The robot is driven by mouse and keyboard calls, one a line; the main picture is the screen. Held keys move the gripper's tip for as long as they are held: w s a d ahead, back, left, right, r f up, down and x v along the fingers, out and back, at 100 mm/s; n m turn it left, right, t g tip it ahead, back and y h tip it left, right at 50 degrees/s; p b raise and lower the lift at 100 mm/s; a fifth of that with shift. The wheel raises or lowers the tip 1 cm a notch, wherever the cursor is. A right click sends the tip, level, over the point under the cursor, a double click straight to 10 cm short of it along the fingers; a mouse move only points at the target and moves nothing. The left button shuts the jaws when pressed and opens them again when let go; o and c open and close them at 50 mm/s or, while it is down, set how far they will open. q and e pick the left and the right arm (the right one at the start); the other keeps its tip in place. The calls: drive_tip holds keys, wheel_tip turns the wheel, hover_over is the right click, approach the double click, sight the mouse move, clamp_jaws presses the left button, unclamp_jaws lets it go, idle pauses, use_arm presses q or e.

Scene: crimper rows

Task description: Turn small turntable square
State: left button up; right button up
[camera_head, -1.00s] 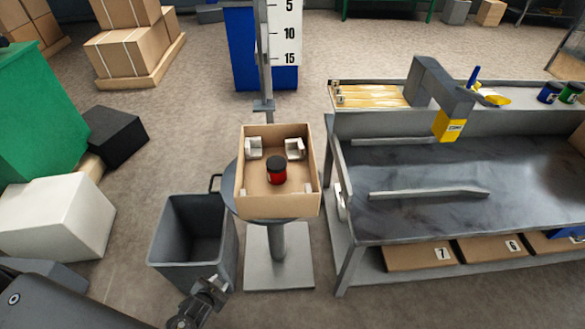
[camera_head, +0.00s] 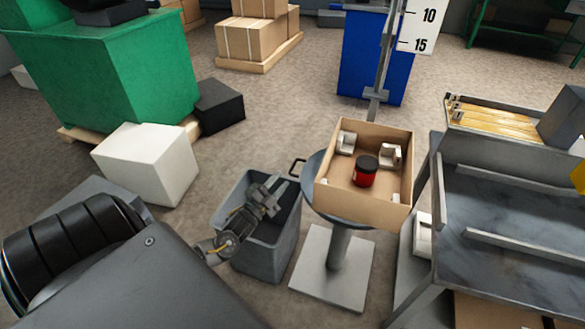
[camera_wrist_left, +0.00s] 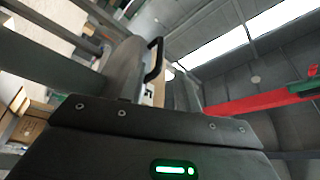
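The small turntable (camera_head: 320,200) is a round grey disc on a post with a square foot. A black loop handle (camera_head: 297,166) sticks out from its left side; it also shows in the wrist view (camera_wrist_left: 153,60). An open cardboard box (camera_head: 362,205) sits on the disc, turned slightly relative to the bench. It holds a red jar with a black lid (camera_head: 366,172) and white corner pieces. My right gripper is not in view.
A grey bin (camera_head: 262,252) stands left of the turntable's post, under my left gripper. A metal bench (camera_head: 510,220) stands close on the right. A post with a number scale (camera_head: 419,32) rises behind the box. A white block (camera_head: 145,165) lies at left.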

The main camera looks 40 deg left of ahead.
sight(292, 167)
use_arm(q)
drive_tip(key=x, duration=0.6)
drive_tip(key=shift+b+x, duration=0.3)
drive_tip(key=shift+x, duration=0.45)
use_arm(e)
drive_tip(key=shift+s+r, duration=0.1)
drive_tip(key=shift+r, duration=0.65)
use_arm(q)
drive_tip(key=shift+f, duration=0.1)
drive_tip(key=shift+c, duration=0.2)
clamp_jaws()
